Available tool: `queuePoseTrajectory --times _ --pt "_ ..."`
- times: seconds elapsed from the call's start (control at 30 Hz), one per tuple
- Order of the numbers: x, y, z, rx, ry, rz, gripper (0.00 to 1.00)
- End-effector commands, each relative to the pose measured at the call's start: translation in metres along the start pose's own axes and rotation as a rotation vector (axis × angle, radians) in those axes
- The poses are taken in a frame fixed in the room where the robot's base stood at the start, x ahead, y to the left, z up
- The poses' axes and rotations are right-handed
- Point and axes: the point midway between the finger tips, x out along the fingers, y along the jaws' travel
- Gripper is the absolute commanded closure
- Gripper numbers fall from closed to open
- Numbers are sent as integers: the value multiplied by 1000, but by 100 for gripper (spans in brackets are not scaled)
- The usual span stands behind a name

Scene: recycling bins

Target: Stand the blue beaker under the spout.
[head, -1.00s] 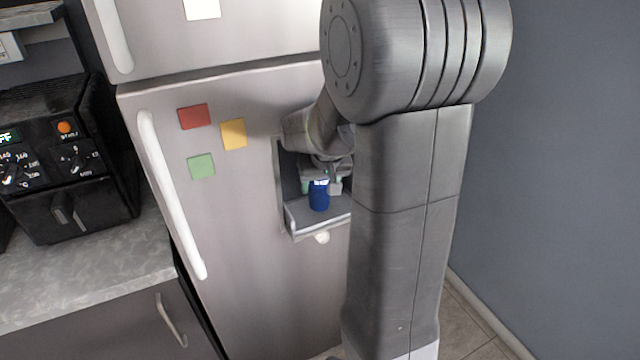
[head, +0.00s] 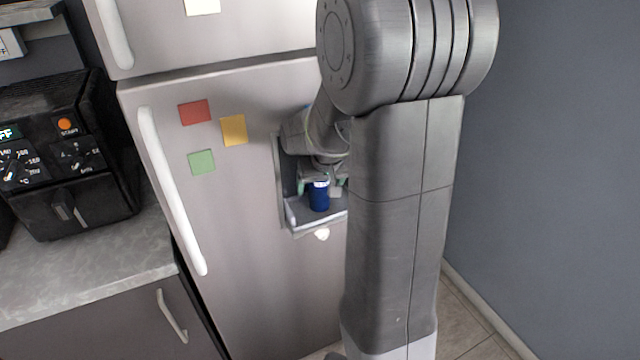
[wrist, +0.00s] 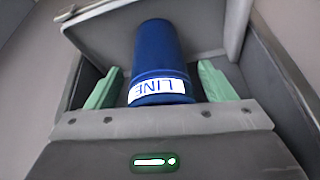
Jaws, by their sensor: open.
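The blue beaker (head: 319,197) stands on the shelf (head: 301,217) of the dispenser recess in the fridge door. In the wrist view the blue beaker (wrist: 158,60) has a white label band and sits between the two green fingertips, with a gap on each side. My gripper (wrist: 155,88) is open around it. In the head view my gripper (head: 319,184) is inside the recess, partly hidden by my arm. The spout does not show in either view.
The recess walls lie close on both sides of my gripper. A black air fryer (head: 68,160) stands on the counter (head: 90,270) at the left. Red, yellow and green notes (head: 201,162) are on the fridge door (head: 250,260). A grey wall (head: 560,150) is at the right.

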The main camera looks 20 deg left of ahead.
Motion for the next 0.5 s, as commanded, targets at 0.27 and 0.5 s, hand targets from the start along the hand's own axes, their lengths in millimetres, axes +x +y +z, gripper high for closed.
queuePoseTrajectory --times 0.27,0.5 --pt "-32 0 -2 0 5 0 24" --pt "-66 0 -2 0 4 0 24"
